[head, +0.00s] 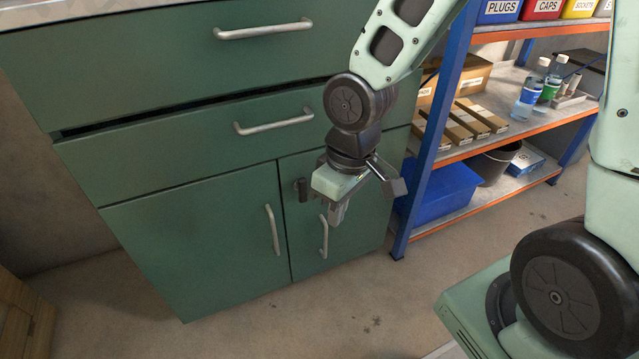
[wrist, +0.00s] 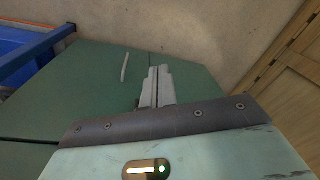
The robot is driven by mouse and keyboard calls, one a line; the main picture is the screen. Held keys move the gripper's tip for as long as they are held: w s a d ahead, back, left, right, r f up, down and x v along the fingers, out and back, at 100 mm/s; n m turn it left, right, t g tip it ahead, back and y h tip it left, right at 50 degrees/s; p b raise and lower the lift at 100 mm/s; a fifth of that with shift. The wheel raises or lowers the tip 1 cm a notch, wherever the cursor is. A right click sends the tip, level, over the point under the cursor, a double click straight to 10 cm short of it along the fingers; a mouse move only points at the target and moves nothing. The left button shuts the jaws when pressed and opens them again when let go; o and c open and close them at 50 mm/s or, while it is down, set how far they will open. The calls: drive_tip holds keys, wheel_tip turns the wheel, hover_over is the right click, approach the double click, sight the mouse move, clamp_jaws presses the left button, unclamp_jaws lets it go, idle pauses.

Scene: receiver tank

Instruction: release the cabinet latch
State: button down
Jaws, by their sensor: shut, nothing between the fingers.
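The green cabinet (head: 190,235) has two lower doors, each with a pale bar handle. A small dark latch (head: 301,189) sits near the top of the seam between these doors, just left of my gripper. My gripper (head: 338,216) is shut and empty, pointing down in front of the narrower right door (head: 350,245), above and partly over its handle (head: 323,236). In the wrist view my closed fingers (wrist: 157,86) show against the green doors, with a bar handle (wrist: 125,67) to their left. The latch is mostly hidden there, and I cannot tell whether the fingers touch it.
Drawers with bar handles (head: 262,30) are above the doors, and one drawer front shows a dark gap over it. A blue-and-orange shelf (head: 430,140) stands close on the right, with a blue bin (head: 440,190), boxes and bottles. The floor (head: 330,315) in front is clear.

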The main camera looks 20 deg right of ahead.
drive_tip(key=w+d+f+m+t+y+p, duration=0.2)
drive_tip(key=w+d+m+t+y+p, duration=0.2)
drive_tip(key=w+d, duration=0.7)
drive_tip(key=shift+w+d+f+m+y, duration=0.3)
drive_tip(key=shift+w+d, duration=0.1)
drive_tip(key=shift+d, duration=0.4)
drive_tip(key=w+a+f+b, duration=0.3)
drive_tip(key=a+f+b, duration=0.4)
drive_tip(key=a+f, duration=0.1)
drive_tip(key=shift+w+a, duration=0.35)
